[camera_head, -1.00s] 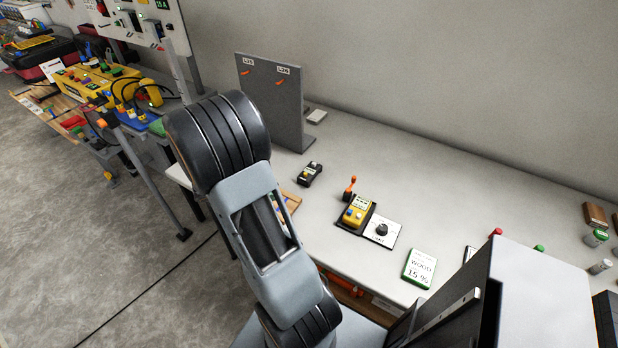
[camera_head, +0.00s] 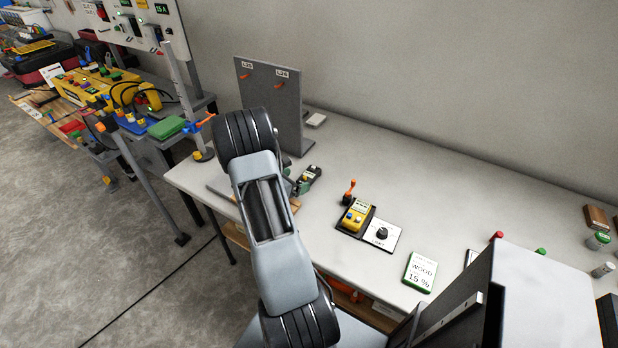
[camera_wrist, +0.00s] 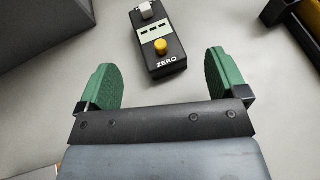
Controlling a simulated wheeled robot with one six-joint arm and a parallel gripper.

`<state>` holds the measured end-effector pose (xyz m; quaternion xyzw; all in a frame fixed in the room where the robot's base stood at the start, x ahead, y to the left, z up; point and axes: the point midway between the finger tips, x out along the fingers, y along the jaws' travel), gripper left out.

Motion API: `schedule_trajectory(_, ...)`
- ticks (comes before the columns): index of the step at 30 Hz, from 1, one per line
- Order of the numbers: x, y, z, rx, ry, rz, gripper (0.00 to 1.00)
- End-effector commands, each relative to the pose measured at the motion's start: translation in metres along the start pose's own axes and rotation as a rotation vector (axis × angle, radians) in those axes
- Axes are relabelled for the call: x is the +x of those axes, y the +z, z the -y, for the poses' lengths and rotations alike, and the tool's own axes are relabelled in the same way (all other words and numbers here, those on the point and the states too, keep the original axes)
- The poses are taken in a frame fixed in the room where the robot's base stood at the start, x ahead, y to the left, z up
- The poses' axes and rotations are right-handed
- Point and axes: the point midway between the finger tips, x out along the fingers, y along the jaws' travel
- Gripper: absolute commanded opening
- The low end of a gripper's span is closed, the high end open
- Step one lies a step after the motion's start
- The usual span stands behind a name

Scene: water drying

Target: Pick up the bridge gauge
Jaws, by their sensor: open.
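A small black device marked ZERO, which I take as the bridge gauge (camera_wrist: 148,55), lies on the grey-white bench top. It has a yellow knob, a small dashed display and a grey fitting at its far end. In the head view the gauge (camera_head: 314,172) sits in front of the upright grey panel. My gripper (camera_wrist: 160,78) has green fingers spread wide and empty. In the wrist view the gauge lies ahead of and between the fingers, touching neither. In the head view my arm hides most of the gripper; a green finger shows beside the gauge.
The grey panel (camera_head: 262,95) with two orange hooks stands behind the gauge. To the right are a yellow meter (camera_head: 355,215) with an orange-handled probe, a dial plate (camera_head: 382,234) and a green-edged WOOD card (camera_head: 419,268). Bench space around the gauge is mostly clear.

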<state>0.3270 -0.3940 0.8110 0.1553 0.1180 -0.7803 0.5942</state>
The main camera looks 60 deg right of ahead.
Motion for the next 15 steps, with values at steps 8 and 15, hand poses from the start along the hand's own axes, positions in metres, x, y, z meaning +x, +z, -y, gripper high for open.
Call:
schedule_trajectory(8,0.034,0.002,0.001,0.0,-0.004,0.0,0.91)
schedule_trajectory(15,0.051,0.001,0.001,0.0,-0.001,0.0,0.91)
